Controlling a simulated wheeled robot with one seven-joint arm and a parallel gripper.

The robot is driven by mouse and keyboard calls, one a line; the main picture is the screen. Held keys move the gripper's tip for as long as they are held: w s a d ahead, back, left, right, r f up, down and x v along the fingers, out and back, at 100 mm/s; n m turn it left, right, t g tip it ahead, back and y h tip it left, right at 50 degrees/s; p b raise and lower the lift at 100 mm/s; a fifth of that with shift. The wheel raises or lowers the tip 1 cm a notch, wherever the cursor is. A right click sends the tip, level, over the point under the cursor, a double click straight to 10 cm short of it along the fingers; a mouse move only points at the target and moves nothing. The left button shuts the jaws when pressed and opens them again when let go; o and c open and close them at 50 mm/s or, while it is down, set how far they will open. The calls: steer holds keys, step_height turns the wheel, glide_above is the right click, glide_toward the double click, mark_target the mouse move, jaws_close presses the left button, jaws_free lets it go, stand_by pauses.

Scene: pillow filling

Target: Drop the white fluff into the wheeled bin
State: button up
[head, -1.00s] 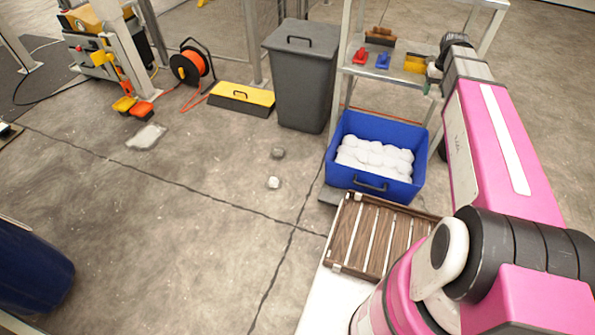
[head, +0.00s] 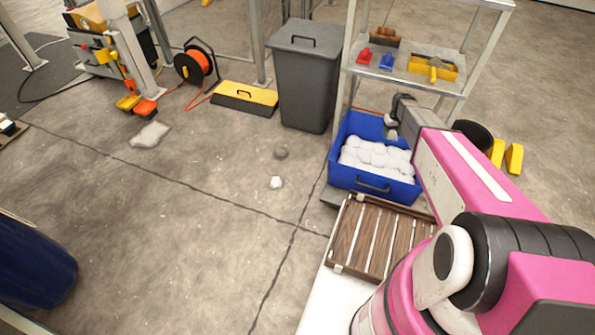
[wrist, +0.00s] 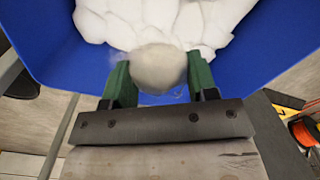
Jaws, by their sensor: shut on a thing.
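My gripper (wrist: 158,82) has green fingers, which are shut on a greyish-white ball of fluff (wrist: 159,66). The blue bin (wrist: 60,50) and the white fluff heaped in it (wrist: 200,22) lie beyond the held ball. In the head view my gripper (head: 392,134) is small, over the back part of the blue bin (head: 352,180), above the white fluff heap (head: 372,157). A tall dark grey lidded bin (head: 303,85) stands shut behind and to the left. I see no wheels on either bin.
A small white lump (head: 276,182) and a grey lump (head: 281,152) lie on the floor. A slatted wooden tray (head: 372,240) is in front of the blue bin.

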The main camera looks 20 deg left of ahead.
mark_target(392, 131)
steer(key=shift+f, duration=2.95)
steer(key=o, duration=0.7)
steer(key=shift+o, duration=0.2)
step_height(392, 131, up, 11)
steer(key=shift+f, duration=0.1)
